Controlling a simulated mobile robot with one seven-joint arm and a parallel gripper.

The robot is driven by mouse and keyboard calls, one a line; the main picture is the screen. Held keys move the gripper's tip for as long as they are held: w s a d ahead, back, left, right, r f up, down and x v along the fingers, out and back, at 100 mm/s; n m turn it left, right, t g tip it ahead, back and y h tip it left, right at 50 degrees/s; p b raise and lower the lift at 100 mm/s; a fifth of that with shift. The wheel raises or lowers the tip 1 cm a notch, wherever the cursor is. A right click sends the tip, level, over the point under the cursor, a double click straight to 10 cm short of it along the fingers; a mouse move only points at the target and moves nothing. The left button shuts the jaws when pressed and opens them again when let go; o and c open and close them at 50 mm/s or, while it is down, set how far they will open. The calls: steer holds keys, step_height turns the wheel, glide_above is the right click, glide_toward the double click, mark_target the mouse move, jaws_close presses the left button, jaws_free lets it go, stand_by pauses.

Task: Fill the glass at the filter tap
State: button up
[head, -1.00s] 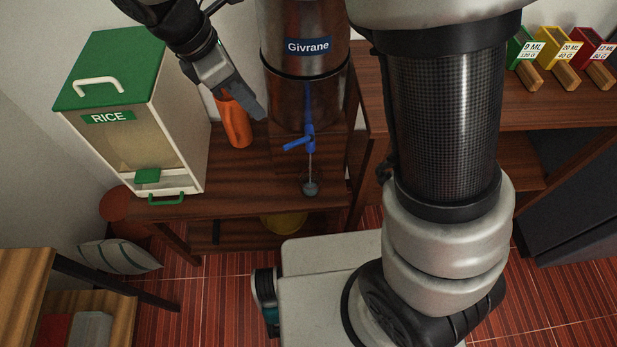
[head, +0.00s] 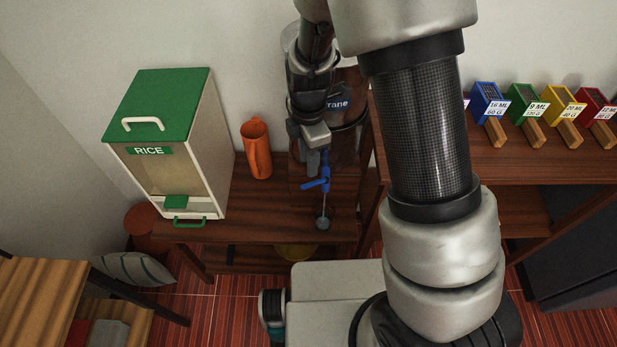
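The filter is a tall metallic cylinder (head: 346,88) on the dark wooden stand; its label reads "Givrane", now partly hidden by my arm. Its blue tap (head: 318,184) sticks out low on the front, with the lever pointing left. A thin pale stream runs down from the tap. It meets a small, see-through glass (head: 323,222) near the stand's front edge, with a grey round surface inside; its outline is faint. My gripper (head: 312,157) points down just above and behind the tap lever in the picture. Whether it touches the tap, and its finger opening, are unclear.
An orange pitcher (head: 257,150) stands left of the filter. A white and green rice dispenser (head: 168,140) stands further left. The stand (head: 260,205) is clear between dispenser and glass.

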mark_target(309, 184)
step_height(309, 184, down, 8)
steer(key=shift+f, duration=0.15)
stand_by(0.3)
jaws_close()
